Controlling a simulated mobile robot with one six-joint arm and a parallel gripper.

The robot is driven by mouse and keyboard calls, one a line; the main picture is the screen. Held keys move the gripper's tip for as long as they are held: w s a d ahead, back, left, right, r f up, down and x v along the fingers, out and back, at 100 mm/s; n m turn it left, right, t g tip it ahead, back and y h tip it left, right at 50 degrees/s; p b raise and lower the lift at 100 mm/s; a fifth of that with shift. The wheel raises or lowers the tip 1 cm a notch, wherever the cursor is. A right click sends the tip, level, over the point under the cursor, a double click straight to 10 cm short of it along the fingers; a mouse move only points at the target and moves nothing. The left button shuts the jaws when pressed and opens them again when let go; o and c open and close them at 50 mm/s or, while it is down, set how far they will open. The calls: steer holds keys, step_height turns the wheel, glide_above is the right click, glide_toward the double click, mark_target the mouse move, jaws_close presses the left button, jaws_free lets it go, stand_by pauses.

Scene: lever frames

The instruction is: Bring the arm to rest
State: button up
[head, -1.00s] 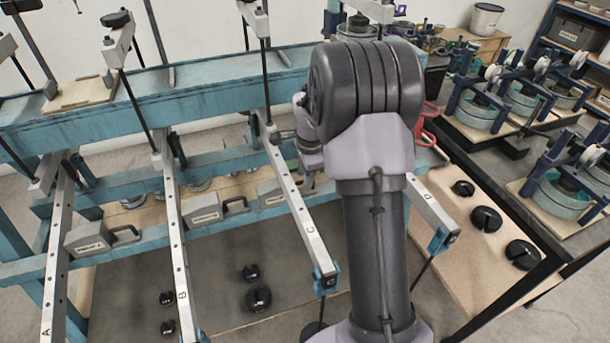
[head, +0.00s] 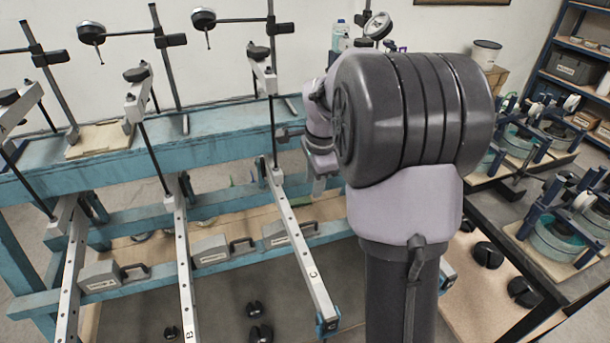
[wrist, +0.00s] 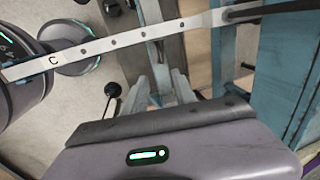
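My arm rises in the right half of the head view, its dark rounded joint in front of the bench. My gripper (head: 322,185) shows small at the left of that joint, partly hidden by my arm, near lever C (head: 300,245). In the wrist view, my gripper's two fingers (wrist: 161,82) stand apart with nothing clearly held between them. Lever C (wrist: 115,40), a pale bar with holes, crosses the top of that view. It looks apart from the fingers, though its exact distance is unclear.
Lever B (head: 183,265) and another lever (head: 72,265) lie left of C on the blue frame (head: 230,120). Dial gauges on posts stand behind it. Black weights (head: 260,333) lie below. A side table (head: 497,205) with blue-framed devices is at right.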

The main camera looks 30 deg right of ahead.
steer(key=s+a+r+n+t+b, duration=0.1)
steer(key=s+a+r+n, duration=0.45)
steer(key=a, duration=0.45)
steer(key=s+a+n+t+y+b, duration=0.1)
steer(key=s+a+n+t+y, duration=0.1)
steer(key=s+a+n, duration=0.8)
steer(key=s+a, duration=0.4)
steer(key=s, duration=0.3)
steer(key=shift+s+a+r+n+t, duration=0.25)
steer(key=shift+s+n+t, duration=0.05)
steer(key=shift+s+n, duration=0.05)
